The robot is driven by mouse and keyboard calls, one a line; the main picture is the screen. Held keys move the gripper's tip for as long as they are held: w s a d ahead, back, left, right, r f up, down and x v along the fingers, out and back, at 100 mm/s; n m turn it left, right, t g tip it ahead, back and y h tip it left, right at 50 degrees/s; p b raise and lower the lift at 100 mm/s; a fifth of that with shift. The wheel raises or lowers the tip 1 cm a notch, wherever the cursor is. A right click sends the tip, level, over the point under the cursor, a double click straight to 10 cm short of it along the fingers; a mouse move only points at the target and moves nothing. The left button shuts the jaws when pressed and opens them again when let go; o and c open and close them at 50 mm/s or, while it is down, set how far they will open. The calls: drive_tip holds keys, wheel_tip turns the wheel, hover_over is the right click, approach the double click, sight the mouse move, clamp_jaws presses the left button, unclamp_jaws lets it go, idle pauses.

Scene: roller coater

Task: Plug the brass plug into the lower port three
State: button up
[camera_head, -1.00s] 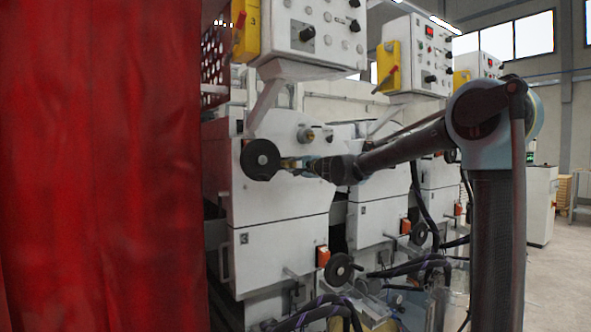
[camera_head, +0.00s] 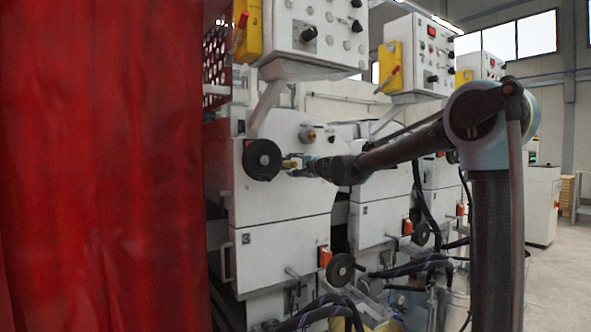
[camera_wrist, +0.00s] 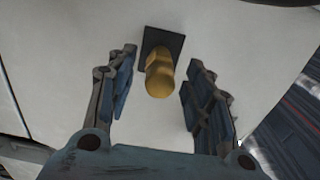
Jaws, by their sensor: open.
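A brass plug (camera_wrist: 159,75) with a hexagonal collar and rounded end sticks out from a dark square plate (camera_wrist: 152,43) on a white machine panel in the wrist view. It also shows in the head view (camera_head: 291,163), just right of a black handwheel. My gripper (camera_wrist: 157,88) is open, with one finger on each side of the plug and a visible gap to both. In the head view my gripper (camera_head: 307,166) points left toward the plug. I cannot pick out lower port three; a label on the lower panel (camera_head: 247,239) is too small to read surely.
The black handwheel (camera_head: 262,160) stands close to the plug. Another small brass fitting (camera_head: 308,136) is above it. A lower handwheel (camera_head: 340,268) and an orange switch (camera_head: 324,256) stick out below. A red curtain (camera_head: 105,165) fills the left. Hoses (camera_head: 315,311) lie low in front.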

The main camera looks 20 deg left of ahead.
drive_tip(key=shift+s+d, duration=0.1)
drive_tip(key=v, duration=1.1)
drive_tip(key=shift+s+d, duration=0.15)
drive_tip(key=shift+d, duration=0.15)
drive_tip(key=s+d+f+n+g+h, duration=0.2)
drive_tip(key=s+d+f+g+h, duration=0.1)
drive_tip(key=s+d+f, duration=0.9)
drive_tip(key=s+d+f+n+g+h, duration=0.3)
drive_tip(key=s+d+f+h, duration=0.3)
drive_tip(key=s+d+f, duration=0.6)
drive_tip(key=s+d+f+n+g+h, duration=0.3)
drive_tip(key=s+d+f, duration=0.9)
drive_tip(key=d+f, duration=0.6)
drive_tip(key=shift+d+f+h, duration=0.35)
drive_tip(key=shift+d+h, duration=0.55)
drive_tip(key=shift+d, duration=0.35)
